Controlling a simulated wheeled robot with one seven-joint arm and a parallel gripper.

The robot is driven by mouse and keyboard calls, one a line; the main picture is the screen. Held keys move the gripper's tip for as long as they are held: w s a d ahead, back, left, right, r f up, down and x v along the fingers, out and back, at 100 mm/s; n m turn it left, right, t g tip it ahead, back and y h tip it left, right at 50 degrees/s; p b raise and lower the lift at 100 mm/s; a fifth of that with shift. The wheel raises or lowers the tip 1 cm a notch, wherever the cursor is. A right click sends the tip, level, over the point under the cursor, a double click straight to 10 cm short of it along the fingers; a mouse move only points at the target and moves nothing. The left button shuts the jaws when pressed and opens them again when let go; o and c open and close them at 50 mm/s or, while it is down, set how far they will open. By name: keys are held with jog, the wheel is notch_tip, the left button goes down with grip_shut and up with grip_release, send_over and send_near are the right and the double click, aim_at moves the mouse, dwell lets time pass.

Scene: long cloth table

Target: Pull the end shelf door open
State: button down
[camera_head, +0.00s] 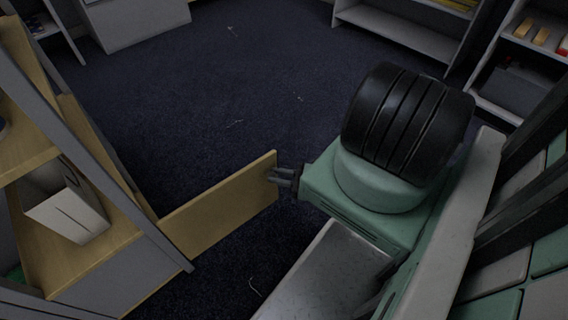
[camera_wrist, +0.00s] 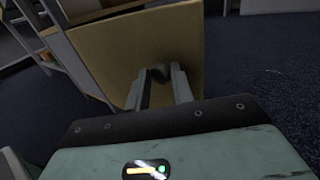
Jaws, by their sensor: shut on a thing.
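The shelf door (camera_head: 222,208) is a tan wooden panel at the end of the shelf unit on the left. In the head view it stands swung out from the unit, over the dark carpet. My gripper (camera_head: 276,176) is at its free edge, shut on the door's handle. In the wrist view the door (camera_wrist: 115,52) fills the upper middle, and a small dark round knob (camera_wrist: 158,72) sits between the fingers of my gripper (camera_wrist: 159,84). The fingers partly hide the knob.
The wooden shelf unit (camera_head: 105,240) stands at left, with a white box file (camera_head: 66,203) on a shelf. Dark carpet (camera_head: 230,90) is clear beyond the door. Other white shelves (camera_head: 400,35) line the back and right.

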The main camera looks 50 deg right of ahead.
jog(key=shift+s+a+y, duration=0.15)
jog(key=shift+s+a, duration=0.25)
jog(key=shift+a, duration=0.25)
jog(key=shift+s+a+y, duration=0.15)
jog(key=shift+s+a, duration=0.2)
jog(key=shift+a, duration=0.25)
jog(key=c, duration=1.2)
grip_release()
jog(key=shift+a, duration=0.1)
jog(key=p+v, duration=0.1)
jog(key=v, duration=1.6)
jog(key=shift+d+r+p, duration=0.2)
jog(key=shift+d+p, duration=0.15)
jog(key=shift+d, duration=0.15)
